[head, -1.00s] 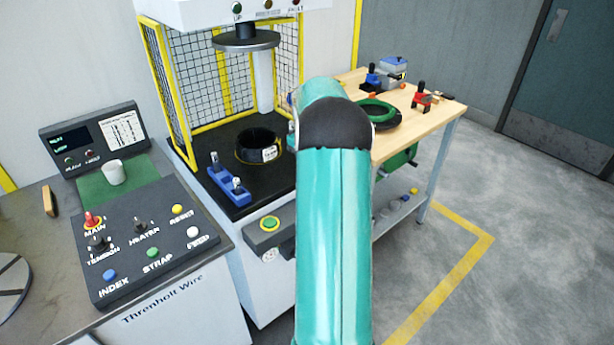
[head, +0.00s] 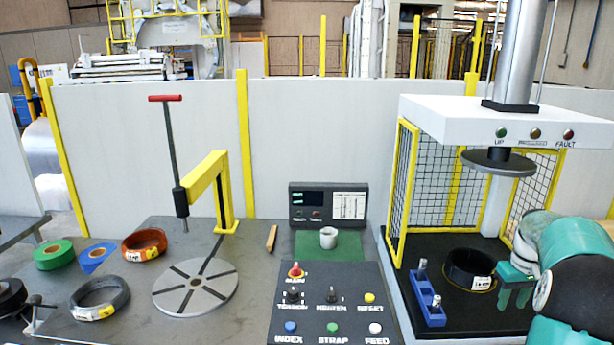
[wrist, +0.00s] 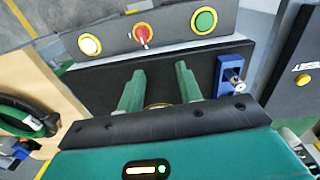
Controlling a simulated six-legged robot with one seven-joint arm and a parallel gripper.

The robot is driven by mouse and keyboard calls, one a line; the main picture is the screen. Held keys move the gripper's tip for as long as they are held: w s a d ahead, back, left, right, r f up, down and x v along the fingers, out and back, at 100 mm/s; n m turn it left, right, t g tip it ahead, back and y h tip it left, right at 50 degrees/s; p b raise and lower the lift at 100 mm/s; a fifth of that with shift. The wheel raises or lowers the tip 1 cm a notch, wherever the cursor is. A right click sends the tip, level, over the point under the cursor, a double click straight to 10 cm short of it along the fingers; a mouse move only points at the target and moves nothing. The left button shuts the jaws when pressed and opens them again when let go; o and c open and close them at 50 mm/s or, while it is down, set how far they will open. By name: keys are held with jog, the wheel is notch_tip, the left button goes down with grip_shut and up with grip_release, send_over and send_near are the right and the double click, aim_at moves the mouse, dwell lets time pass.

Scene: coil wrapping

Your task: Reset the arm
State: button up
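My arm enters the head view from the right, and my teal gripper (head: 515,290) hangs over the black press bed (head: 405,270) with its fingers pointing down. It is just right of a black coil (head: 468,272) with a white label, and I cannot tell whether it touches the coil. In the wrist view the two green fingers (wrist: 160,88) stand well apart, and nothing is seen gripped between them. Only a thin yellowish edge shows low between the fingers there, mostly hidden by my gripper body.
A blue fixture (head: 428,300) stands left of the coil, also in the wrist view (wrist: 230,70). The press plate (head: 498,162) hangs above, with yellow mesh guards (head: 402,195) around. A control console (head: 333,305), turntable (head: 196,287) and several coils lie left.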

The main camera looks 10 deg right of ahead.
jog(key=a+r+n+t+h, duration=0.1)
jog(key=a+r, duration=0.5)
jog(key=a, duration=0.6)
jog(key=a+r+t, duration=0.1)
jog(key=a+r, duration=0.4)
jog(key=a, duration=0.7)
jog(key=s+a+f+n+t+y, duration=0.1)
jog(key=s+a+t, duration=0.2)
jog(key=s+a, duration=1.3)
jog(key=a, duration=0.4)
jog(key=shift+s+a+f, duration=0.2)
jog(key=shift+s+f, duration=0.05)
jog(key=shift+d, duration=0.2)
